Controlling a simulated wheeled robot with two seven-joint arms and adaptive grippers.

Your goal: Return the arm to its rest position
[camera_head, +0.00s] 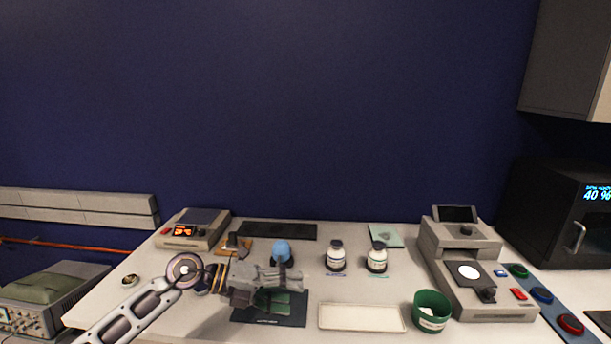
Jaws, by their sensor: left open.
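My left arm (130,312) reaches in from the lower left over the white table. My left gripper (283,279) is open above a dark mat (290,318) near the table's front middle. A dark green object (272,299) shows just below the gripper, over the mat; the gripper partly hides it, and I cannot tell whether they touch. A light blue rounded object (282,249) stands just behind the gripper, its lower part hidden. My right gripper is not in view.
Two white bottles with dark bands, a left one (335,258) and a right one (376,260), stand upright. A white tray (361,318) and a green cup (432,308) lie at the front. A grey device (463,255) stands right, a small scale-like device (192,230) back left.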

